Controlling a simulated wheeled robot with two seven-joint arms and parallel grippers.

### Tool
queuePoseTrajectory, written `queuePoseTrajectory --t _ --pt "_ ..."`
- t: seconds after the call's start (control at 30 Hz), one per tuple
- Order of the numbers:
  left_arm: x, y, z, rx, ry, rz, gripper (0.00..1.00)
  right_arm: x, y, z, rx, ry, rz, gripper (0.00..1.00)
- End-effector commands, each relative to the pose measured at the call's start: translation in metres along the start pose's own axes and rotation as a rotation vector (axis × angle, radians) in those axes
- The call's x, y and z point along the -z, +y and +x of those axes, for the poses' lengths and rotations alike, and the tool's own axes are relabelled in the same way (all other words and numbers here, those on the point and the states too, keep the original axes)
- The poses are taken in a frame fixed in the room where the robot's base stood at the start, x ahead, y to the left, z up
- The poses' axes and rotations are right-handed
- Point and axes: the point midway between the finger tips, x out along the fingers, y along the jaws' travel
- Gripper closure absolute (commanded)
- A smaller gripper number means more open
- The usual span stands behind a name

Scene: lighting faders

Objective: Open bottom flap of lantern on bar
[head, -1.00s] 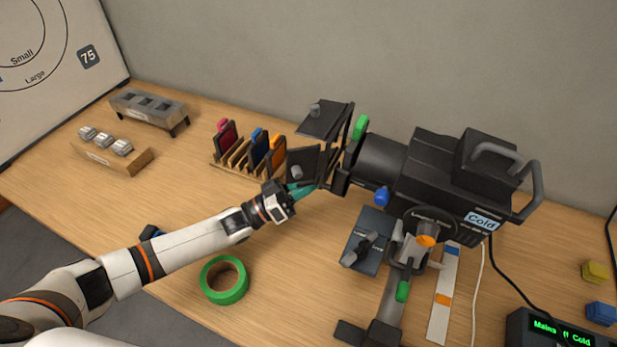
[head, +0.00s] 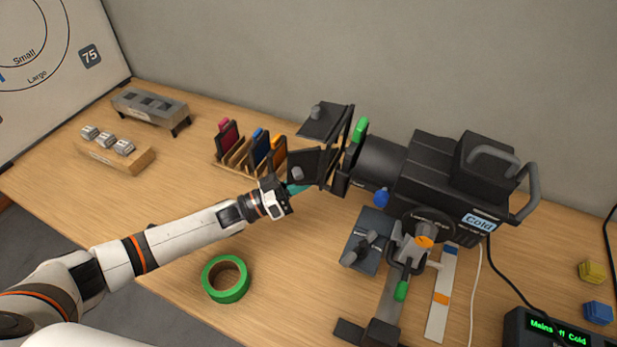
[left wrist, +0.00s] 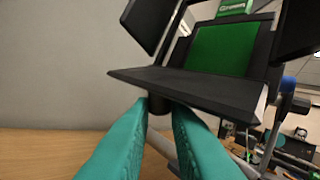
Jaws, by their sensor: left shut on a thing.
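The black lantern (head: 385,160) is mounted on the bar (head: 390,300), with its flapped front facing left. A top flap (head: 325,122) and a side flap (head: 303,162) stand out from the front, each with a grey knob. In the left wrist view the bottom flap (left wrist: 190,86) juts out toward the camera below the green front opening (left wrist: 230,52). My left gripper (head: 297,188) has teal fingers at the lower front of the lantern. In the wrist view its fingers (left wrist: 160,112) are shut on the dark knob under the bottom flap. The head view mostly hides that flap.
A rack of coloured filters (head: 232,155) stands close behind my left gripper. A green tape roll (head: 225,279) lies in front of the arm. A wooden block with dice-like pieces (head: 113,155) and a grey stand (head: 150,110) are at left. The table between them is clear.

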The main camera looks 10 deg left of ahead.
Motion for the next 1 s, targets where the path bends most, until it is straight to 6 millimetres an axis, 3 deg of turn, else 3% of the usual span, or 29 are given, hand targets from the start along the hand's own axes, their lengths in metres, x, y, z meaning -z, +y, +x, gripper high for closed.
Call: queuePoseTrajectory --t 0.6,1.0 --pt "-0.04 0.0 -0.003 -0.036 0.388 0.389 1.0 -0.007 -0.001 -0.079 0.0 0.0 0.0 0.62" --pt "-0.048 -0.002 -0.002 -0.051 0.545 0.545 1.0 -0.008 -0.001 -0.09 0.0 0.001 0.0 0.62"
